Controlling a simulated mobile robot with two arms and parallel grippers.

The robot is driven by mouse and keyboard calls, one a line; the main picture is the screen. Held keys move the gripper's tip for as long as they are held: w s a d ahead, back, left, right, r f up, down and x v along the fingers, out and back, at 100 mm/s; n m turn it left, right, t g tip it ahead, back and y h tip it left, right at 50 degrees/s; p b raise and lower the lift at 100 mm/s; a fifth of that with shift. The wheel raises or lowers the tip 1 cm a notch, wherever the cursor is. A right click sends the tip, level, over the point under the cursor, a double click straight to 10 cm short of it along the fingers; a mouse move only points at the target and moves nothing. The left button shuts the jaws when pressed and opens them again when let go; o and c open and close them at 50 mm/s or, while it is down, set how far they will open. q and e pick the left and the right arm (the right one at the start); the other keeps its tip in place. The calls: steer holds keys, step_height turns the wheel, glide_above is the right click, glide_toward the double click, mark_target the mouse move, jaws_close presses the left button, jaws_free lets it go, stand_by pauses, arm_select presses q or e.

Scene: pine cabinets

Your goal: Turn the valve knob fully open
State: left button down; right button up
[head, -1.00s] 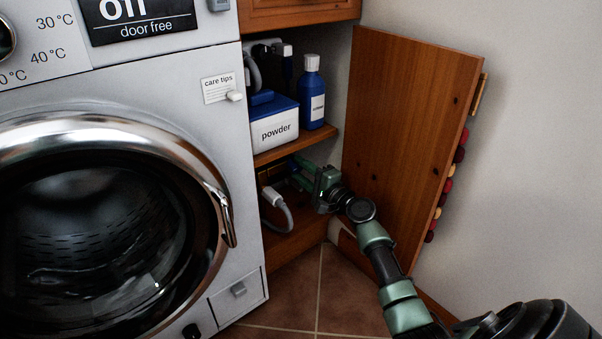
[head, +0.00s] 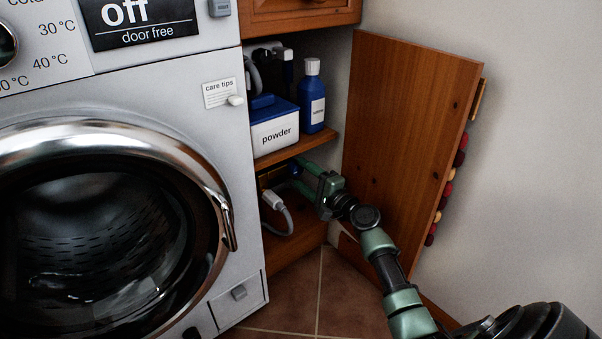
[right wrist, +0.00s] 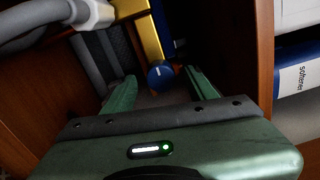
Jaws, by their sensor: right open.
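The valve knob (right wrist: 160,75) is small, round and blue with a white mark, and sits by a brass pipe (right wrist: 142,38) in the right wrist view. In the head view the knob (head: 295,169) is a small blue patch in the lower cabinet compartment, partly hidden by my gripper. My right gripper (right wrist: 161,77) is open, with one green finger on each side of the knob. I cannot tell whether either finger touches it. The right gripper (head: 301,174) reaches under the shelf in the head view. My left gripper is not in view.
A grey hose with a white connector (head: 273,200) hangs left of the gripper. The shelf (head: 300,149) above holds a powder box (head: 275,131) and a blue bottle (head: 312,102). The open cabinet door (head: 405,140) stands to the right, the washing machine (head: 215,110) to the left.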

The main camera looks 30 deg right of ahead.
steer(key=s+p, duration=0.1)
steer(key=s, duration=0.5)
steer(key=shift+s+d+p, duration=0.25)
steer(key=shift+p, duration=0.1)
